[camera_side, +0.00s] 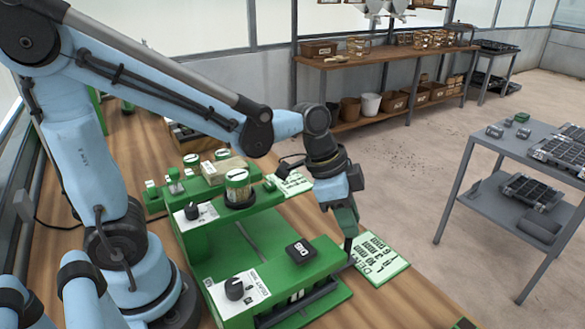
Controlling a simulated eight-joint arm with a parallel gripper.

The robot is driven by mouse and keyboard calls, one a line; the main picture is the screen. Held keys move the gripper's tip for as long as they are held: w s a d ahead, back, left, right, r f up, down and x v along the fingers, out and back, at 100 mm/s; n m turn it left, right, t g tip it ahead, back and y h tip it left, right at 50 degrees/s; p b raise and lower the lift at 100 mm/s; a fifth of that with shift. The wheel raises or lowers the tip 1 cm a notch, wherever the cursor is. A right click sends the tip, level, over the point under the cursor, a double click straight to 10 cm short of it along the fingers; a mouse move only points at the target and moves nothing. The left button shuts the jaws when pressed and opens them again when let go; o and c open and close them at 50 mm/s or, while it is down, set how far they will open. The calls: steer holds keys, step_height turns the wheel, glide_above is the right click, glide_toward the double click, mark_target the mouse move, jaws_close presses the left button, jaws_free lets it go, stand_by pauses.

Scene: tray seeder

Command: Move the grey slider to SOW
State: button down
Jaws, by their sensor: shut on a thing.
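The green tray seeder (222,250) stands on the wooden bench. My gripper (348,247) reaches down at the right end of the seeder's front beam, fingers pointing down. It is shut on a small part there, which I take to be the grey slider. The fingers and the beam's end hide most of that part. I cannot make out a SOW mark or where the slider sits along its travel.
A black button block (300,251) sits on the beam, left of my gripper. Black knobs (234,288) (192,210) and a seed jar (238,186) are on the seeder. A lettered card (378,258) lies just right of the fingers. A grey cart (500,155) stands farther right.

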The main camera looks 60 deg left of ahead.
steer(key=a, duration=1.8)
steer(key=shift+a, duration=0.35)
steer(key=c, duration=0.9)
jaws_free()
steer(key=shift+c, duration=0.2)
steer(key=v, duration=1.2)
